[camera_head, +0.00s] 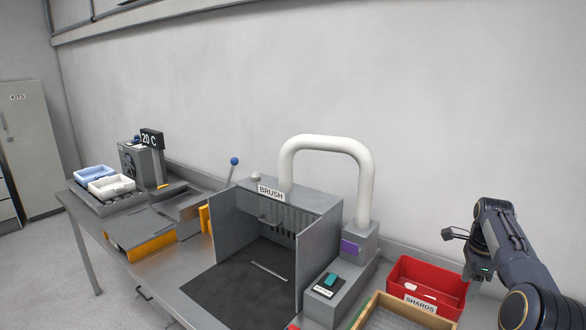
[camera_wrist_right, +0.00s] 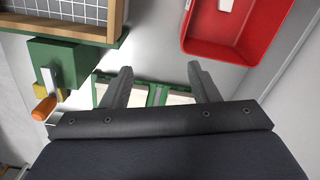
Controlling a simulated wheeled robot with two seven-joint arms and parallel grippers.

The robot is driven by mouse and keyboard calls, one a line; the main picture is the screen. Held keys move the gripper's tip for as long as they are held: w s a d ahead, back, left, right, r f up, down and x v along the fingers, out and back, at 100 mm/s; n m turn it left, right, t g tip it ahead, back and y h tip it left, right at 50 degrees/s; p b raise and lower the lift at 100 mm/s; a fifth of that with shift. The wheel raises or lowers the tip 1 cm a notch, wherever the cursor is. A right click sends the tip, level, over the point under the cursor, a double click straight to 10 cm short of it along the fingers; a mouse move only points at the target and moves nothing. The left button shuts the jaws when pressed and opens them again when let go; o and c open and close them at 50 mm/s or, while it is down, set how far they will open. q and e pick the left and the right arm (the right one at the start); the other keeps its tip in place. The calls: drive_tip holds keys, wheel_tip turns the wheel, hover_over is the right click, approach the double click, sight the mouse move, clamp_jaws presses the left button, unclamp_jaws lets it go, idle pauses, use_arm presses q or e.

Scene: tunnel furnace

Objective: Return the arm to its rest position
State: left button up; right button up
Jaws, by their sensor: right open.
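My right arm comes in from the lower right in the head view and bends downward. Its right gripper (camera_head: 479,274) hangs beside the red SHARDS bin, on its right side. In the right wrist view, the two fingers of this gripper (camera_wrist_right: 162,84) stand apart with nothing held between them. Below and between them lies a green-framed item with pale panels (camera_wrist_right: 150,94), partly hidden by the fingers and the gripper body. My left arm and gripper are not in view.
The red bin (camera_head: 427,286) stands close to the right gripper, next to a wooden-rimmed tray (camera_head: 372,303). A BRUSH booth (camera_head: 322,225) with a white pipe (camera_head: 325,143) stands mid-bench. A green block (camera_wrist_right: 65,62) and an orange-handled tool (camera_wrist_right: 45,108) lie left of the fingers.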

drive_tip(key=s+a+r+n+t+y, duration=0.2)
drive_tip(key=s+a+r+n+t, duration=0.1)
drive_tip(key=s+a+r+n, duration=0.85)
drive_tip(key=s+a+f+n+t, duration=0.1)
drive_tip(key=s+a+f+n, duration=0.3)
drive_tip(key=s+a, duration=0.4)
drive_tip(key=s+a+f+n+t+y, duration=0.1)
drive_tip(key=s+a+f+n, duration=0.4)
drive_tip(key=s, duration=1.1)
drive_tip(key=a, duration=0.3)
drive_tip(key=shift+a+y, duration=0.3)
drive_tip(key=shift+a, duration=0.1)
